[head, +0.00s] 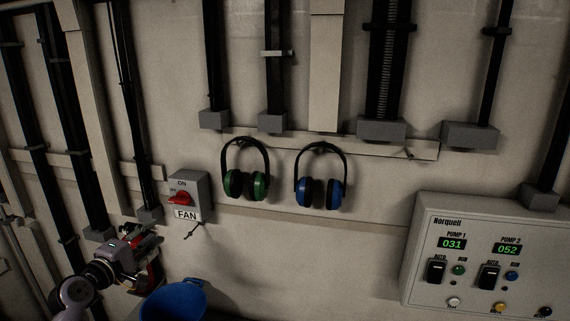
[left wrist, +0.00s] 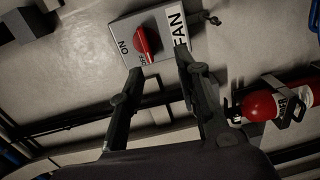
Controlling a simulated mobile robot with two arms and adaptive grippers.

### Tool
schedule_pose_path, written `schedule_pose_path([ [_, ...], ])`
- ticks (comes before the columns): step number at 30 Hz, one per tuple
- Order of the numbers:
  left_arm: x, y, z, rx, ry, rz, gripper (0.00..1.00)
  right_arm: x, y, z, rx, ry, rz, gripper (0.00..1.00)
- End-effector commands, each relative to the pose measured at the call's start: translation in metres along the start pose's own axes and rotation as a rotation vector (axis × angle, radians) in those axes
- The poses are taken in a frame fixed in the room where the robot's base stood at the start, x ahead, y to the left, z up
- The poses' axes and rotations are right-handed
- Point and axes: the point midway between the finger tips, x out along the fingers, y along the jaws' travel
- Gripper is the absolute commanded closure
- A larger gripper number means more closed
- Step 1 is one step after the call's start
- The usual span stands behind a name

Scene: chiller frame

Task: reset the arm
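My left gripper (head: 147,243) is at the lower left of the head view, below and to the left of the grey FAN switch box (head: 203,186). In the left wrist view its two fingers (left wrist: 160,62) are spread apart with nothing between them. The FAN box (left wrist: 116,33) shows beyond the fingertips there, with its red knob (left wrist: 146,40). In the head view the red knob (head: 180,198) lies roughly sideways, by the smaller lettering at its left and below the ON mark. My right gripper is in neither view.
Green earmuffs (head: 260,186) and blue earmuffs (head: 335,193) hang on the wall. A pump control panel (head: 430,285) is at the right. A blue bin (head: 175,300) stands below. A red fire extinguisher (left wrist: 260,106) shows beside the gripper in the left wrist view.

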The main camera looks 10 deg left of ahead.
Motion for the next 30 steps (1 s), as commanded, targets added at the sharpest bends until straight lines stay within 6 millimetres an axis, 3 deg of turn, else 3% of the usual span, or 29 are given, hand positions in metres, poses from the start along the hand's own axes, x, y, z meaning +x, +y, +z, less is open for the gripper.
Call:
schedule_pose_path([
  [4,-0.017,-0.058,0.053,0.204,-0.09,-0.161,0.69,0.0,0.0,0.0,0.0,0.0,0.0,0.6],
  [8,-0.05,-0.119,0.107,0.442,-0.209,-0.332,0.69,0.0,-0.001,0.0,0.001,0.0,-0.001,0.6],
  [11,-0.086,-0.162,0.146,0.62,-0.315,-0.453,0.69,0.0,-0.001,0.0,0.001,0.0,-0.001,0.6],
  [15,-0.149,-0.211,0.194,0.861,-0.48,-0.609,0.69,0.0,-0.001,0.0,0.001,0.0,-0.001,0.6],
  [21,-0.231,-0.245,0.234,1.102,-0.679,-0.76,0.69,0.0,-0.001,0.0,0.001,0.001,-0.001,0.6],
  [30,-0.319,-0.255,0.262,1.3,-0.888,-0.891,0.69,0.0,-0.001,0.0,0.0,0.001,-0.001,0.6],
])
